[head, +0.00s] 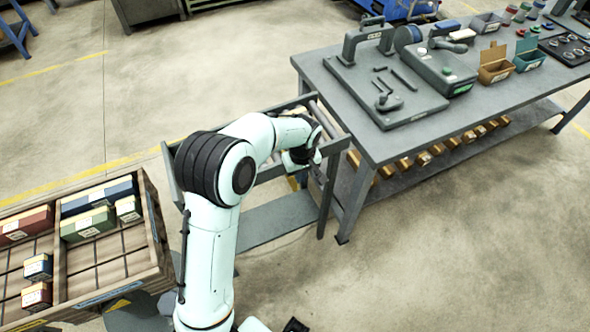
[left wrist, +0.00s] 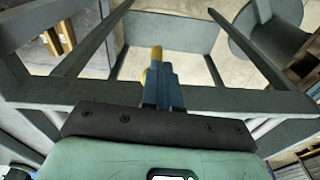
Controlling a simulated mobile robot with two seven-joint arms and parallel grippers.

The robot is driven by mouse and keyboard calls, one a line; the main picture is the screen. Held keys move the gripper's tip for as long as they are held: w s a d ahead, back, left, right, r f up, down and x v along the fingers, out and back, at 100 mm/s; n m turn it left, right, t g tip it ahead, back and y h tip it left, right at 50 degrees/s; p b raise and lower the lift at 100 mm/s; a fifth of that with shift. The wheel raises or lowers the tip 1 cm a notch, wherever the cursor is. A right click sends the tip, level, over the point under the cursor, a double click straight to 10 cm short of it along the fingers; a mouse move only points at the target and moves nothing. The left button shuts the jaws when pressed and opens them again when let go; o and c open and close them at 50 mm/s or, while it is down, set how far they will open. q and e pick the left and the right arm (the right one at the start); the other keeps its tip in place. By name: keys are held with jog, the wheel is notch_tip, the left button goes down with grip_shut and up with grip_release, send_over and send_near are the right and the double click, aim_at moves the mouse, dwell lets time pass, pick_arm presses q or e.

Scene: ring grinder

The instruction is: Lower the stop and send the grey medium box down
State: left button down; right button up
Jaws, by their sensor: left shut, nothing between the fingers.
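My left gripper (head: 301,168) is at the near side of the roller conveyor (head: 333,124), pointing down. In the left wrist view its blue-grey fingers (left wrist: 163,88) are together with nothing between them. A yellow piece (left wrist: 157,52) shows just at the fingertips in that view; I cannot tell whether they touch it or whether it is the stop. I cannot make out the grey medium box for certain; my arm covers part of the conveyor. My right gripper is not in view.
A wooden crate (head: 158,226) at the left holds red, blue and green boxes. A grey workbench (head: 441,122) at the right carries a press-like fixture (head: 385,85) and small bins. Several small brown boxes (head: 424,158) lie below it. The floor in front is clear.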

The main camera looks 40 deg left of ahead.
pick_arm(q)
notch_tip(320, 180, up, 13)
jog(key=d+p, duration=0.1)
jog(key=shift+s+r, duration=0.15)
jog(key=shift+s, duration=0.2)
jog(key=shift+d, duration=0.1)
dwell(0.4)
jog(key=s+d+f+m+h, duration=0.1)
jog(key=s+d+f+m, duration=0.15)
jog(key=f, duration=0.55)
jog(key=s+d+f+m+g+h, duration=0.1)
jog(key=d+f, duration=0.2)
jog(key=f, duration=0.5)
jog(key=s+d+f+m, duration=0.1)
jog(key=s+d+f, duration=0.15)
jog(key=f, duration=0.65)
jog(key=s+d+f+m+h, duration=0.1)
jog(key=s+d+f, duration=0.4)
jog(key=s, duration=0.5)
jog(key=s+d+f+m+h, duration=0.1)
jog(key=s+d+f+m, duration=0.1)
jog(key=s+d+f, duration=0.3)
jog(key=s+f, duration=0.4)
jog(key=s, duration=0.1)
jog(key=shift+s+g+h, duration=0.3)
jog(key=shift+s, duration=0.05)
